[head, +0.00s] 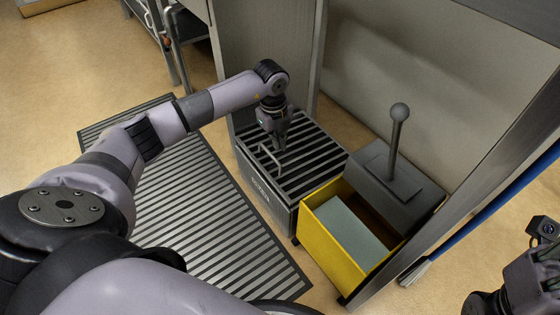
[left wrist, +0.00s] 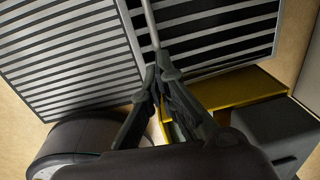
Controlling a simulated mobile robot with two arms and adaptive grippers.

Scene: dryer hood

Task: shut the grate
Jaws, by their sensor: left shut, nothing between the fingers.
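The grate (head: 308,150) is a panel of dark slats on top of a low grey box (head: 265,195). It appears to lie flat; whether it is fully closed I cannot tell. A thin bar handle (head: 268,160) stands near its left edge. My left gripper (head: 281,146) is shut and empty, pointing down at the grate beside the handle. In the left wrist view the closed fingertips (left wrist: 161,68) are at the end of a thin light bar (left wrist: 151,22), with the grate's slats (left wrist: 222,22) to the right; contact is unclear. My right gripper (head: 508,300) is partly cut off at the lower right.
A yellow-fronted drawer (head: 330,245) stands open right of the box, beside a grey block with a ball-topped lever (head: 397,140). A slatted floor panel (head: 195,195) lies left of the box. Hood walls rise behind and right. A blue-handled brush (head: 485,210) leans at the right.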

